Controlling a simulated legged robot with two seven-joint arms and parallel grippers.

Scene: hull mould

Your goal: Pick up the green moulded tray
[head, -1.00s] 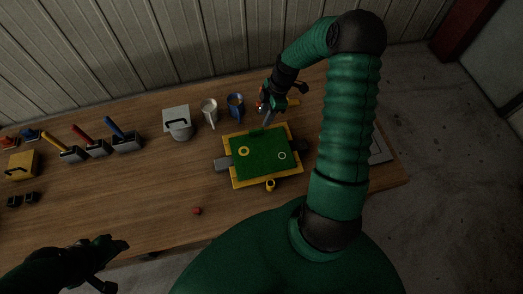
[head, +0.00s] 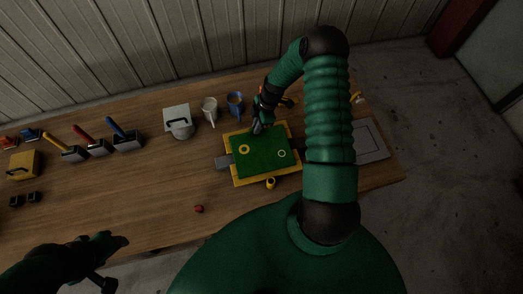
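The green moulded tray (head: 262,158) lies flat in a yellow frame (head: 237,181) on the wooden table. A yellow ring and a pale ring show on its green surface. My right gripper (head: 257,130) is at the tray's far edge, left of its middle, pointing down. It is small and dark here, so I cannot tell whether its fingers are open or touch the tray. My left gripper (head: 113,262) is at the lower left, off the table's front edge, away from the tray. Its fingers look apart and empty.
Several brushes and a yellow box (head: 22,164) are at left. A small red ball (head: 199,209) lies in front. A grey panel (head: 371,143) lies at right.

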